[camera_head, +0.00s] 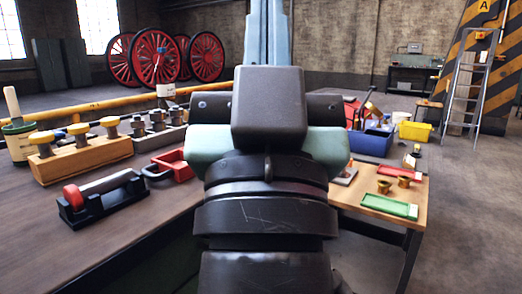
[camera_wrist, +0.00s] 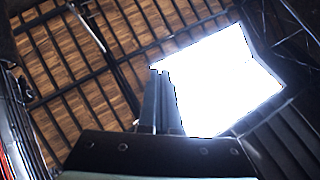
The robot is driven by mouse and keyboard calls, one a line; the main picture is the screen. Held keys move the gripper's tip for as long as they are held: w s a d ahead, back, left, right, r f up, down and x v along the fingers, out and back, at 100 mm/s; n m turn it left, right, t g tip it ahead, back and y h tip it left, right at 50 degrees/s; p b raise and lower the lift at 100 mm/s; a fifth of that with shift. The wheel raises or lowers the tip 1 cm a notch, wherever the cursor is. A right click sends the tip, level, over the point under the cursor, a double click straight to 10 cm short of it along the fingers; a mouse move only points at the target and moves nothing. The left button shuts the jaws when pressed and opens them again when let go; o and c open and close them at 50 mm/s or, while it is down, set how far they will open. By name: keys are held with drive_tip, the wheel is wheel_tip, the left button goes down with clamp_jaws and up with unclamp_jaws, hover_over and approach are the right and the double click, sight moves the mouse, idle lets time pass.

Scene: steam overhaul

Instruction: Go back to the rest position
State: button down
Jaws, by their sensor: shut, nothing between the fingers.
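My gripper (camera_head: 267,24) points straight up in the middle of the head view, above my dark wrist and arm links. Its blue-grey fingers run up to the top edge of that view, so the tips may be cut off. In the wrist view my gripper (camera_wrist: 159,74) shows its fingers close together and empty, aimed at the roof. It touches nothing and is clear of both benches. My arm hides the middle of the scene behind it.
The dark bench (camera_head: 130,235) at left holds a wooden block with brass-topped pieces (camera_head: 80,155), a black cradle with a roller (camera_head: 102,200) and a red tray (camera_head: 172,163).

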wheel_tip(320, 180, up, 39)
drive_tip(key=s+p, duration=0.3)
drive_tip(key=p, duration=3.5)
drive_tip(key=shift+a+f+n, duration=0.2)
drive_tip(key=shift+n, duration=0.1)
drive_tip(key=shift+a+f, duration=0.1)
